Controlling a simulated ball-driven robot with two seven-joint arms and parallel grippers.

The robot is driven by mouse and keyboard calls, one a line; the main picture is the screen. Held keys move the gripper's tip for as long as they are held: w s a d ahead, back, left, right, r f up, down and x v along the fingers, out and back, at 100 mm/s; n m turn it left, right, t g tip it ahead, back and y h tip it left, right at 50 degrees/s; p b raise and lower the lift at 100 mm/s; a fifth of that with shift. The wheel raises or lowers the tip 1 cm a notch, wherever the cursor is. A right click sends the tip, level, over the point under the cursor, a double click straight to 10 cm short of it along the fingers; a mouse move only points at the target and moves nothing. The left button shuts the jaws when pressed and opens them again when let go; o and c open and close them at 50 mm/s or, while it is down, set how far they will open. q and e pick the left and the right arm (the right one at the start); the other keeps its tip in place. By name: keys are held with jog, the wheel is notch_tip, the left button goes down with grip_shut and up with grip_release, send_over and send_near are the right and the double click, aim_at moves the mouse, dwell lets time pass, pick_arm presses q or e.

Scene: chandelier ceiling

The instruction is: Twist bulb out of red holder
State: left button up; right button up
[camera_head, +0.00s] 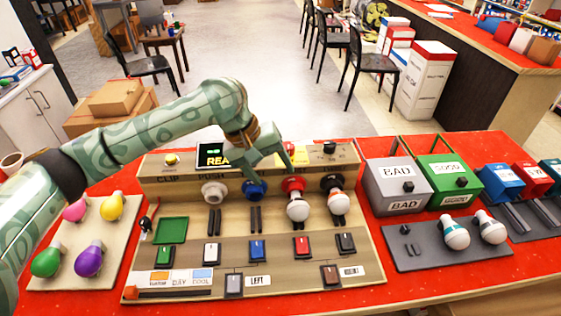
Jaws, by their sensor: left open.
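The red holder (292,184) stands on the beige test board, with a white bulb (298,209) in it pointing toward the front. My left gripper (270,162) is open and empty, above and behind the blue and red holders. It appears apart from the bulb. A second white bulb (339,204) sits in the black holder (331,182) just to the right. The blue holder (254,189) and the white holder (213,192) to the left show no bulb. My right gripper is out of view.
Coloured bulbs (89,258) lie on a tray at the left. The grey BAD box (398,185) and green GOOD box (449,180) stand at the right. Two more bulbs (456,231) rest on a grey tray before them. Switches line the board's front.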

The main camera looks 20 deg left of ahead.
pick_arm(q)
jog(key=b, duration=0.3)
send_near(294, 202)
jog(key=f, duration=0.2)
jog(key=b+x, duration=0.5)
jog(key=x, duration=0.5)
jog(key=shift+w+d+r, duration=0.1)
jog(key=shift+w+d, duration=0.05)
jog(key=shift+d, duration=0.05)
jog(key=shift+w+d+f+b, duration=0.1)
jog(key=shift+d+f+b, duration=0.1)
jog(key=shift+f+b, duration=0.1)
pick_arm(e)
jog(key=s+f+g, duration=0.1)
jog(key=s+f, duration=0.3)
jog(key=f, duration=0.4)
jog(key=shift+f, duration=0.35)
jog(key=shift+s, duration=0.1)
